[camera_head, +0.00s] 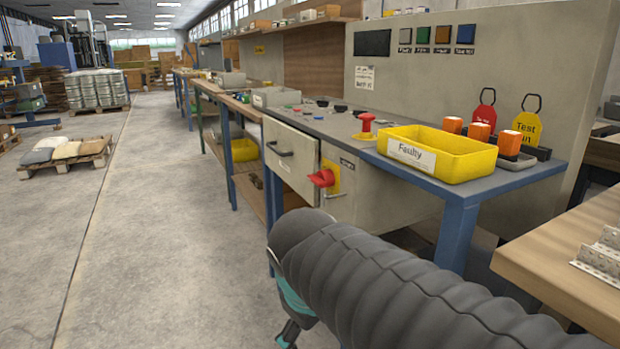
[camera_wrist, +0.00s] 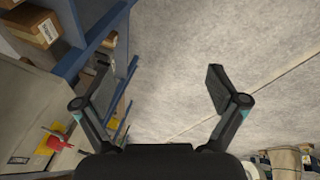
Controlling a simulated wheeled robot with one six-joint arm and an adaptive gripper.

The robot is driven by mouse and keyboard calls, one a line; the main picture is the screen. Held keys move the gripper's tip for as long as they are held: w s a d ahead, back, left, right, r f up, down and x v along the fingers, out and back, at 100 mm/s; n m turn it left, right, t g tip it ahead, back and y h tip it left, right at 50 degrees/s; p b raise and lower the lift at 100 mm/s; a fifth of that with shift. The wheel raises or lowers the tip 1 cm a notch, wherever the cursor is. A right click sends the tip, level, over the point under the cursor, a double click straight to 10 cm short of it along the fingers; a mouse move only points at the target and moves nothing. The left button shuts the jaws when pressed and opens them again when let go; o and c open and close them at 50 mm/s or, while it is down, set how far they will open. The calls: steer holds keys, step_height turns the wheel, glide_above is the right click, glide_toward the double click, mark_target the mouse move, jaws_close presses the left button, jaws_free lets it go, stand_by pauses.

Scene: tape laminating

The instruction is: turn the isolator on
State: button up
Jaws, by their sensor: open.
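The isolator's red handle (camera_head: 322,177) sits on a yellow plate (camera_head: 333,178) on the front of the grey cabinet under the bench. In the wrist view the red handle (camera_wrist: 62,143) shows at the lower left, outside my fingers. My gripper (camera_wrist: 158,78) is open and empty, with its fingers spread wide over bare floor and apart from the handle. In the head view only a teal and black part of the gripper end (camera_head: 288,312) shows, below the isolator; my dark arm hides the rest. The handle's exact setting is hard to read.
A drawer with a dark handle (camera_head: 278,149) is left of the isolator. A yellow "Faulty" bin (camera_head: 440,153), a red knob (camera_head: 366,122) and orange blocks (camera_head: 480,132) stand on the bench. A blue leg (camera_head: 455,234) is at right. The aisle floor (camera_head: 150,220) is clear.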

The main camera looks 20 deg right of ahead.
steer(key=w+d+r+n+g+h, duration=0.25)
steer(key=w+d+n+h, duration=0.2)
steer(key=w, duration=0.35)
steer(key=n+h+b, duration=0.1)
steer(key=n+h, duration=0.9)
steer(key=h, duration=0.1)
glide_toward(312, 179)
steer(key=shift+g, duration=0.25)
steer(key=d, duration=0.7)
steer(key=d+b, duration=0.1)
steer(key=d, duration=0.3)
steer(key=shift+w, duration=0.25)
steer(key=c, duration=1.7)
